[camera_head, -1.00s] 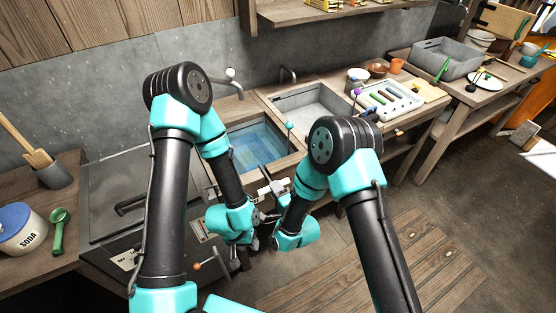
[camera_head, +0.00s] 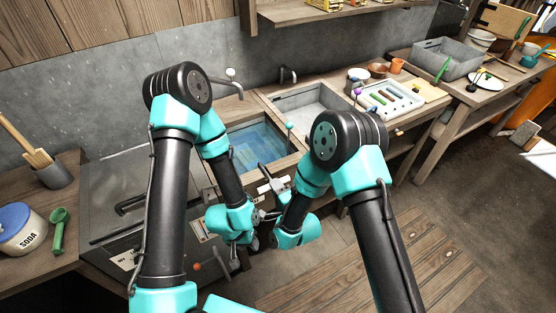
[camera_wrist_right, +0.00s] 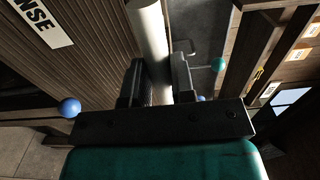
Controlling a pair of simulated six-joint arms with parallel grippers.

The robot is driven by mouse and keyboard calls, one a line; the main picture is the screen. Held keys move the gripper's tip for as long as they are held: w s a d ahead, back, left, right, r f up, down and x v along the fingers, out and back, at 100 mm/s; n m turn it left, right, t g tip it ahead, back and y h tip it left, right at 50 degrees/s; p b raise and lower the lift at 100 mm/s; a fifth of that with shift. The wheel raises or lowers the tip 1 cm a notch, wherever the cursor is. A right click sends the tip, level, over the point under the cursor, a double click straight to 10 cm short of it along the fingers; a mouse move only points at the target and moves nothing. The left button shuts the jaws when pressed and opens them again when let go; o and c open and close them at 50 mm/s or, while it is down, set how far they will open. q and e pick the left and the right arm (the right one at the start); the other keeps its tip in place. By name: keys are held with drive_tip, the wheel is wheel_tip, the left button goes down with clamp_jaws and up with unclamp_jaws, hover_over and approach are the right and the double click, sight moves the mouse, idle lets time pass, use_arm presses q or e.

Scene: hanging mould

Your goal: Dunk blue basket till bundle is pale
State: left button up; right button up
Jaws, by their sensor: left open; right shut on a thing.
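The tank of blue liquid (camera_head: 252,146) is behind my grippers in the head view. I cannot clearly make out the blue basket or the bundle. A blue ball (camera_wrist_right: 69,107) shows at the left of the right wrist view; I cannot tell what it belongs to. My right gripper (camera_wrist_right: 160,85) is shut on a pale round bar (camera_wrist_right: 150,35); in the head view that gripper (camera_head: 272,186) is at the tank's front edge. My left gripper (camera_head: 264,221) is open below it, partly hidden by the arms.
A teal ball (camera_head: 289,125) stands at the tank's right edge and an orange ball (camera_head: 197,266) is low in front. A grey basin (camera_head: 312,103) and a tray of coloured pieces (camera_head: 388,99) are to the right. A lidded metal box (camera_head: 135,185) is left.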

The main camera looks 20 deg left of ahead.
wheel_tip(320, 180, up, 13)
idle(0.8)
drive_tip(key=shift+f, duration=0.1)
idle(0.4)
wheel_tip(320, 180, down, 15)
drive_tip(key=shift+r, duration=0.2)
drive_tip(key=shift+o, duration=0.2)
drive_tip(key=shift+s+f, duration=0.1)
drive_tip(key=shift+f, duration=0.15)
drive_tip(key=o, duration=0.3)
drive_tip(key=shift+f, duration=0.25)
drive_tip(key=shift+o, duration=0.2)
